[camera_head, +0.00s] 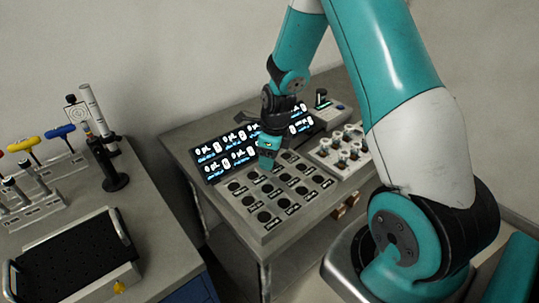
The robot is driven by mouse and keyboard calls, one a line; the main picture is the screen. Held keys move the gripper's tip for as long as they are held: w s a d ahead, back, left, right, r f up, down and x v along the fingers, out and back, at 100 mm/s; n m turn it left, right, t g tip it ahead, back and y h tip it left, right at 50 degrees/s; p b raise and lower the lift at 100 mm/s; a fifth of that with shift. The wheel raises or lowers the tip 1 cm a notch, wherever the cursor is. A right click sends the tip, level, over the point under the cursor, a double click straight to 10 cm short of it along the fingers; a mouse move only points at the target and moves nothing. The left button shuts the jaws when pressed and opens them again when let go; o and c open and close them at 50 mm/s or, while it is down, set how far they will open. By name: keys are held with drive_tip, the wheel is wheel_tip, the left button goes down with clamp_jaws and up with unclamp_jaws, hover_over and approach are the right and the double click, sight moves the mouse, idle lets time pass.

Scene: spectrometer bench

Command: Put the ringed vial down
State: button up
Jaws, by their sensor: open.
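My gripper (267,163) points down over the back of the grey panel of round labelled wells (284,218), just in front of the lit display. My sensors aside, its fingers are small and dark here, and it appears open. Several small vials with pale caps (345,150) stand upright in a white rack (325,162) to the right of the panel. I cannot tell which vial carries a ring. Anything between or right below the fingers is hidden by the gripper. The front wells look dark and empty.
A black display (222,152) with glowing readouts stands behind the wells. A small device (322,100) sits at the back right. On the left bench are a black-topped tray (75,262), a stand (113,180) and tools with coloured handles (60,133). A gap separates the two benches.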

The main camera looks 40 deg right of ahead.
wheel_tip(320, 180, up, 12)
drive_tip(key=s+r, duration=0.1)
drive_tip(key=s+a+r+n+y, duration=0.1)
drive_tip(key=s+a+r+n, duration=0.2)
drive_tip(key=s+a+n, duration=0.35)
drive_tip(key=s+a+r+n+y, duration=0.1)
drive_tip(key=s+a+r+n, duration=0.2)
drive_tip(key=a+n, duration=0.7)
drive_tip(key=s+a+r+n, duration=0.1)
drive_tip(key=s+a+n, duration=0.2)
drive_tip(key=s+n, duration=0.3)
drive_tip(key=s+a+r+n+g+y, duration=0.1)
drive_tip(key=s+a+n, duration=0.2)
drive_tip(key=n, duration=1)
drive_tip(key=s+b, duration=0.1)
drive_tip(key=s, duration=0.2)
drive_tip(key=shift+r, duration=0.25)
